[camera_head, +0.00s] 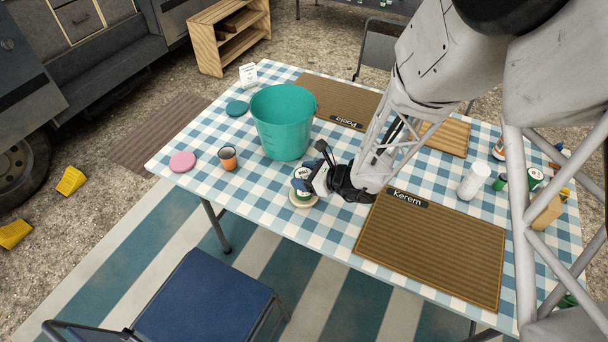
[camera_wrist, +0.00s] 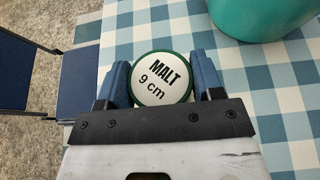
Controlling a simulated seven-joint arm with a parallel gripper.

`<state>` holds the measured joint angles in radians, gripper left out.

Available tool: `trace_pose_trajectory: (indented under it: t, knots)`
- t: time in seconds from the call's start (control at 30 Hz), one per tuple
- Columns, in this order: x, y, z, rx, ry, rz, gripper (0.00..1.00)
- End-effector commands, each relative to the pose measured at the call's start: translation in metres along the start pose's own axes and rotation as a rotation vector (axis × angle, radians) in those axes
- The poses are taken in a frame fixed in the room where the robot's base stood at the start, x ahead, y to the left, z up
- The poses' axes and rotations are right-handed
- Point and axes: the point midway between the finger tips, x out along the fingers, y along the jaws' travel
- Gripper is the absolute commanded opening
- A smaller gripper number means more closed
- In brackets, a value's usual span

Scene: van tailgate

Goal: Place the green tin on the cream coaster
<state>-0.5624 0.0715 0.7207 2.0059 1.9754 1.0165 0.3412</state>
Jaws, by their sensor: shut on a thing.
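The green tin (camera_head: 303,192) has a white top and stands upright between my gripper's fingers. My gripper (camera_head: 303,184) is shut on the tin, with a blue finger on each side; the fingers also show in the wrist view (camera_wrist: 162,84). The cream coaster (camera_head: 303,204) lies on the checked cloth directly under the tin, with its near edge showing. I cannot tell whether the tin touches the coaster. The wrist view hides the coaster.
A teal bucket (camera_head: 283,125) stands just behind my gripper. An orange cup (camera_head: 228,158), a pink coaster (camera_head: 182,162) and a teal coaster (camera_head: 237,108) are to the left. A brown mat marked "Kerem" (camera_head: 430,250) lies to the right. The table's front edge is close.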

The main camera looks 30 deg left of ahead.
Motion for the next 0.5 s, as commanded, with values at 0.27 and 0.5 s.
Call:
trace_pose_trajectory:
  t: [0.27, 0.5]
  knots:
    - [0.0001, -0.0003, 0.0000, 0.000, 0.000, 0.000, 0.33]
    - [0.0012, -0.0002, -0.0025, -0.001, 0.000, 0.000, 0.73]
